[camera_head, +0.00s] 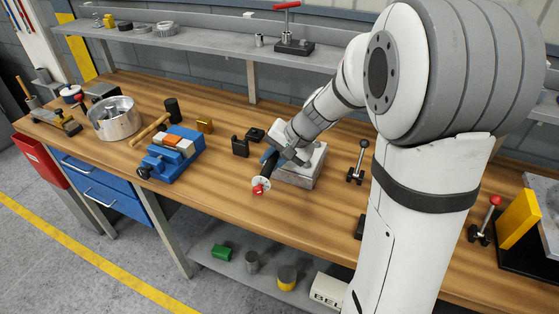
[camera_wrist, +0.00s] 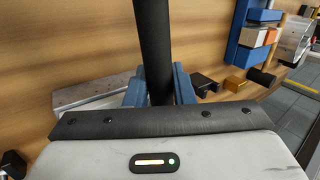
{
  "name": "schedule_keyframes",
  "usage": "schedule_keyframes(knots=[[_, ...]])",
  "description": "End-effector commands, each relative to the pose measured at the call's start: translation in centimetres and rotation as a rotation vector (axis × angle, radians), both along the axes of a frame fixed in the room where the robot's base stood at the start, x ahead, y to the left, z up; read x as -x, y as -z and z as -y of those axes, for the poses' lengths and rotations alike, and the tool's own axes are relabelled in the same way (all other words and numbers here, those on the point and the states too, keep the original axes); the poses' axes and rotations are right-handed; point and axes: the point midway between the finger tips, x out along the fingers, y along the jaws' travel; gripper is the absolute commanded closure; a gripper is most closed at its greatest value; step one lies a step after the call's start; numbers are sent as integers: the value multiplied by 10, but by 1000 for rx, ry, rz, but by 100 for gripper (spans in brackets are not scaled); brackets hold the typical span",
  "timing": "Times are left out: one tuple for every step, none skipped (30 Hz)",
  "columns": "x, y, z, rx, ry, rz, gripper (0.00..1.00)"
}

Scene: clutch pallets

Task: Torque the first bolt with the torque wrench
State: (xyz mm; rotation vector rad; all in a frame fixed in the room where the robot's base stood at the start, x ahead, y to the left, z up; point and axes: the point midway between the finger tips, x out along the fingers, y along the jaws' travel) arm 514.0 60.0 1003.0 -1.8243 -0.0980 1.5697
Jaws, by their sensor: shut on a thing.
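My gripper (camera_head: 275,158) is over the workbench, beside a grey metal block (camera_head: 302,177). Its blue fingers, clear in the wrist view (camera_wrist: 160,85), are shut on the black shaft of a tool, which looks like the torque wrench (camera_wrist: 153,40). In the head view the tool (camera_head: 266,175) slants down to the left, with a pale disc and a red tip at its lower end. I cannot tell whether that end touches the bench. The block also shows in the wrist view (camera_wrist: 92,95), behind my gripper. I cannot make out the first bolt in either view.
Dark holders (camera_head: 240,147) are near my gripper. A toggle clamp (camera_head: 357,165) stands to the right. Bare bench lies in front of the vice.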

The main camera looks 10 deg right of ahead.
Motion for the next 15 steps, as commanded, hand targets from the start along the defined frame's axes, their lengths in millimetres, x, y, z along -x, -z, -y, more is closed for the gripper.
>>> schedule_keyframes(knots=[[-2,-1,-2,0,15,4,100],[-2,-1,-3,0,22,4,100],[-3,-1,-4,-2,29,3,100],[-3,-1,-5,-2,34,4,100],[-3,-2,-5,-2,39,3,100],[-4,-2,-6,-2,44,3,100],[-4,-2,-6,-2,45,4,100],[-4,-2,-6,-1,46,4,100],[-4,-2,-6,-2,47,4,100],[-4,-2,-6,-2,47,4,100],[-4,-2,-6,-2,47,4,100],[-4,-2,-6,-1,46,4,100],[-4,-2,-6,-2,46,3,100],[-4,-2,-6,-2,46,3,100],[-4,-2,-6,-1,46,4,100]])
